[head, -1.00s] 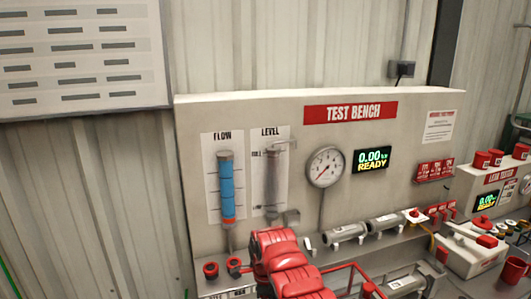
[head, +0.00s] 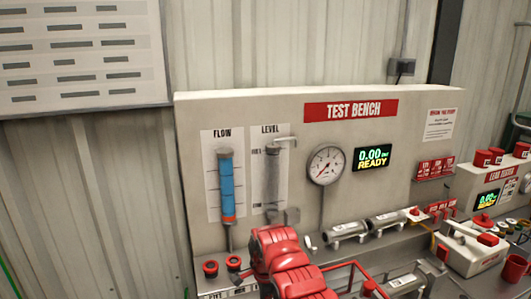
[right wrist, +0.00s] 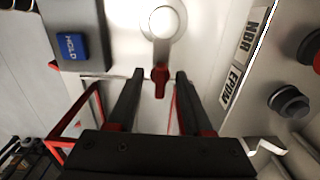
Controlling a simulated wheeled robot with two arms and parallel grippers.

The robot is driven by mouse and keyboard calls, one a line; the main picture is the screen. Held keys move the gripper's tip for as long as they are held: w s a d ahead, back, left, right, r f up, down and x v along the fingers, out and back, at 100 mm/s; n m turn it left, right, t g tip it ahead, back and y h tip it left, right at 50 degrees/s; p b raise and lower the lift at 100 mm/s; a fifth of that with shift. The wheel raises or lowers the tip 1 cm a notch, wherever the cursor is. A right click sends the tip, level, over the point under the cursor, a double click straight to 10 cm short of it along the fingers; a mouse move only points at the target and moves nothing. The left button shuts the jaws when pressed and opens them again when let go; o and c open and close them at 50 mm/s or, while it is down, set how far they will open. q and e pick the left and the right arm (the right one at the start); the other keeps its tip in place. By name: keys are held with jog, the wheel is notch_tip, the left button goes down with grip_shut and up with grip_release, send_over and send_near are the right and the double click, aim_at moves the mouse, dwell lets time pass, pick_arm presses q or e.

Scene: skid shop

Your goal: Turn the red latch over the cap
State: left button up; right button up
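In the right wrist view the small red latch (right wrist: 160,80) hangs just below a round white cap (right wrist: 163,22), at the end nearest me. My right gripper (right wrist: 158,77) is open, with one dark finger on each side of the latch. Small gaps show between the latch and both fingers, and I see no contact. In the head view my red right arm reaches up to the bench front and hides what lies behind it, so the latch cannot be made out there. My left gripper is not in view.
The test bench panel (head: 230,112) stands behind, with a flow tube (head: 226,185), a gauge (head: 327,164) and a display (head: 373,157) reading READY. Grey cylinders (head: 345,230) lie to the right. A blue HOLD button (right wrist: 72,46) and a dark knob (right wrist: 288,101) flank the wrist view.

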jog(key=shift+r, duration=0.1)
jog(key=shift+r+p, duration=1.05)
jog(key=shift+r, duration=0.45)
notch_tip(320, 180, up, 2)
jog(key=shift+r+p, duration=0.1)
jog(key=shift+p, duration=0.2)
jog(key=shift+r, duration=1.15)
